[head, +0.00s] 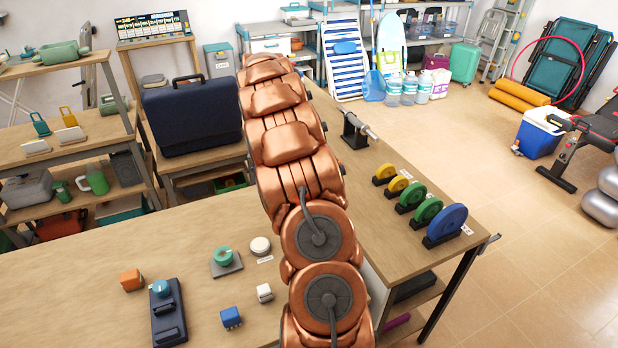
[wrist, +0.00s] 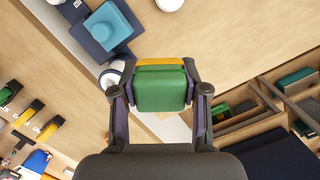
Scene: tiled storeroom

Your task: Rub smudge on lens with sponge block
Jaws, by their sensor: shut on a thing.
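A sponge block (wrist: 160,88), green with a yellow layer, is held between the two fingers of my gripper (wrist: 160,85) in the wrist view. A round white thing with a dark part (wrist: 117,66) shows just beside the left finger, partly hidden by it. It may be the lens, but I cannot make out a smudge on it. The sponge appears over the table near this thing; I cannot tell whether they touch. In the head view my copper-coloured arm hides the gripper, the sponge and that part of the table.
A teal block on a navy base (wrist: 107,25) stands close by. The wooden table (head: 190,230) also bears a teal knob (head: 223,255), a white disc (head: 260,245), small blocks and a navy switch box (head: 168,315). Upright coloured discs (head: 446,222) line its right side. A navy case (head: 191,116) stands behind.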

